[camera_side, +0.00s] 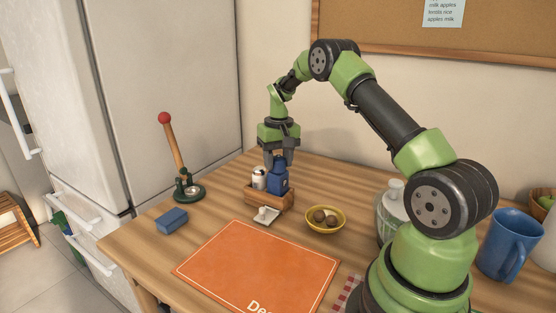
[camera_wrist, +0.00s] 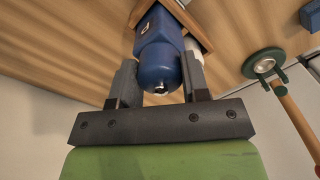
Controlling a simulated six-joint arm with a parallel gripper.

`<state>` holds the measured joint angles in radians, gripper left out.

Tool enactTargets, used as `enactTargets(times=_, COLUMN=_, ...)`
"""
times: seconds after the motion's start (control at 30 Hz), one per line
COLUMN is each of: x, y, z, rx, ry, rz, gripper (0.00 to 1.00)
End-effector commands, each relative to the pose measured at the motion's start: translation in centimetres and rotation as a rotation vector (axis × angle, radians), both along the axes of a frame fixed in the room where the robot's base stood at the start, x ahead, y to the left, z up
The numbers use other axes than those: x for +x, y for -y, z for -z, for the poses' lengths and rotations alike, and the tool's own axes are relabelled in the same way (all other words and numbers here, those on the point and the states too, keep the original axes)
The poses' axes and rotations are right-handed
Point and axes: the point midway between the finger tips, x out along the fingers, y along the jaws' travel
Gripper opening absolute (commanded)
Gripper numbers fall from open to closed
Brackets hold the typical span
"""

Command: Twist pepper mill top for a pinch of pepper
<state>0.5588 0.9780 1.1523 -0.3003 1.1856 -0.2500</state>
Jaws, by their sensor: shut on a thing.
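A blue pepper mill (camera_side: 279,183) stands upright in a small wooden caddy (camera_side: 262,200) on the table. My gripper (camera_side: 279,160) is above the caddy, pointing down, with its fingers on either side of the mill's top. In the wrist view the mill's rounded blue top (camera_wrist: 159,72) with a small metal tip lies between the two fingers of my gripper (camera_wrist: 159,86), and the gripper is shut on it.
A yellow bowl (camera_side: 326,219) stands right of the caddy, and a small white dish (camera_side: 266,215) lies in front. A blue block (camera_side: 172,220) and a red-knobbed wooden stick on a green base (camera_side: 188,191) are left. An orange mat (camera_side: 258,270) covers the front.

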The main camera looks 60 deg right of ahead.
Motion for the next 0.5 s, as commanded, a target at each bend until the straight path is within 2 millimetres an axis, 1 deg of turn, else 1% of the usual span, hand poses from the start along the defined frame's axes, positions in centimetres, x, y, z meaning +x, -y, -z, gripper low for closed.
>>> enactTargets(times=0.5, x=0.01, y=-0.02, z=0.03, rx=0.000, ry=0.001, rz=0.262, gripper=0.18)
